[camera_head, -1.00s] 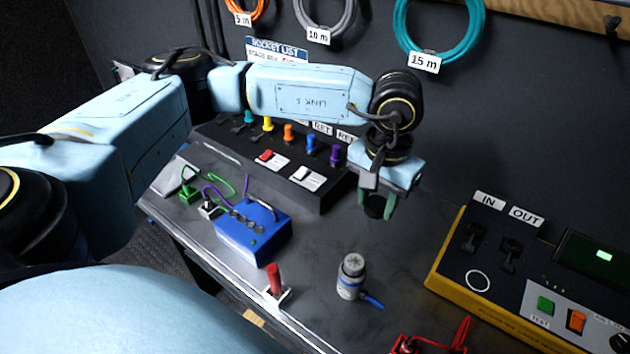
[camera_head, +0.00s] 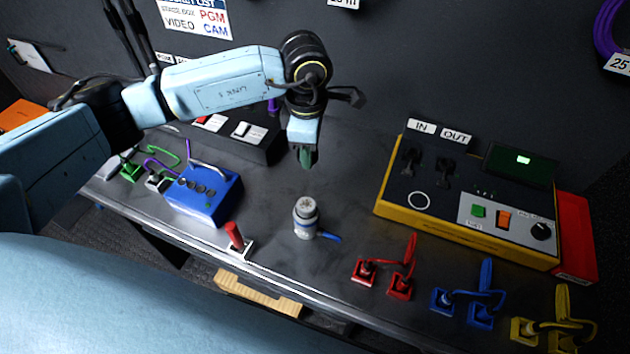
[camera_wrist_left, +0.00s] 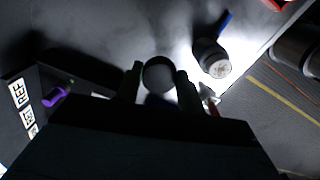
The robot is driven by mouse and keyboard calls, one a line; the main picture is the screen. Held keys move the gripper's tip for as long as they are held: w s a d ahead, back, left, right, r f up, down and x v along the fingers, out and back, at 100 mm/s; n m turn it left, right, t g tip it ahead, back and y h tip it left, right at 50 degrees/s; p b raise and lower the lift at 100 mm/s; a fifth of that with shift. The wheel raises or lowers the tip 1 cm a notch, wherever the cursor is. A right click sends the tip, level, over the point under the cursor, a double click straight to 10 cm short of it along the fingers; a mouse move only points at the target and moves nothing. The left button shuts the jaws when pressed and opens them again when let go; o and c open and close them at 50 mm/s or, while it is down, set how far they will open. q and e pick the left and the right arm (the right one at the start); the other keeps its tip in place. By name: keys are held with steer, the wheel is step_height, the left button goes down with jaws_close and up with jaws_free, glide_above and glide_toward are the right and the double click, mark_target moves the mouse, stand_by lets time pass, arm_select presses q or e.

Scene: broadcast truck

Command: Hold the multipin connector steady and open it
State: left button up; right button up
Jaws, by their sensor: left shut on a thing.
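The multipin connector (camera_head: 305,217) is a grey upright cylinder with a blue lever at its lower right, standing on the dark bench. Its top is a pale round face with small dark marks, uncovered; it also shows in the left wrist view (camera_wrist_left: 212,60). My left gripper (camera_head: 306,158) is behind and above the connector, apart from it. In the left wrist view its fingers are shut on a dark round cap-like thing (camera_wrist_left: 158,75). In the head view that thing is hard to make out against the green fingertips. My right gripper is not in view.
A blue box (camera_head: 205,195) with cables and a red-handled piece (camera_head: 235,237) stand left of the connector. A yellow-edged panel (camera_head: 465,205) is at the right. Red (camera_head: 388,275), blue (camera_head: 470,300) and yellow (camera_head: 550,325) cabled plugs line the front right. The bench around the connector is clear.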

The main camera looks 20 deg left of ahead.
arm_select(q)
steer(key=n, duration=0.2)
steer(key=f+n, duration=0.1)
steer(key=n, duration=0.1)
steer(key=shift+d+n+p, duration=0.15)
steer(key=shift+n+p, duration=0.15)
steer(key=shift+n, duration=0.1)
steer(key=f+n, duration=0.2)
steer(key=n, duration=0.4)
glide_above(311, 195)
step_height(311, 195, down, 7)
steer(key=shift+f, duration=1.35)
